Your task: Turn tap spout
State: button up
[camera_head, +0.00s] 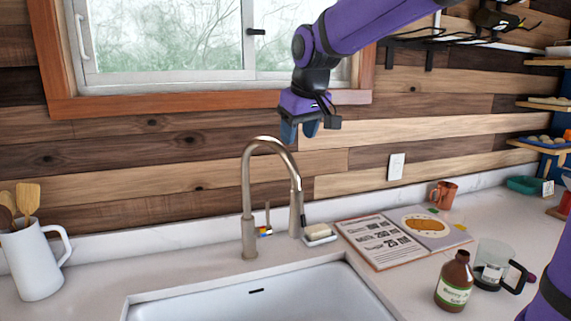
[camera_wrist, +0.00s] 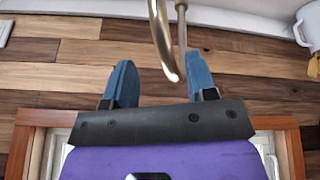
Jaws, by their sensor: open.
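The tap spout (camera_head: 272,145) is a tall brushed-metal gooseneck behind the sink, its end pointing down and toward the right front over the basin. Its small lever (camera_head: 266,221) with a coloured tip stands beside the base. My gripper (camera_head: 299,132) is open and empty, pointing down just above and right of the spout's arch. In the wrist view my gripper's two blue fingers (camera_wrist: 160,88) are spread apart, and the spout (camera_wrist: 163,45) shows between them in the picture, nearer the right finger. I cannot tell whether they touch it.
The white sink (camera_head: 262,295) lies in front of the tap. A soap dish (camera_head: 319,234), an open recipe book (camera_head: 400,238), a brown bottle (camera_head: 454,282) and a glass mug (camera_head: 493,265) are to the right. A white jug (camera_head: 35,264) holding utensils stands left. The window (camera_head: 165,35) is behind.

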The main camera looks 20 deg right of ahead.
aim_at(292, 162)
jog(key=x, duration=1)
jog(key=shift+f, duration=0.3)
grip_shut()
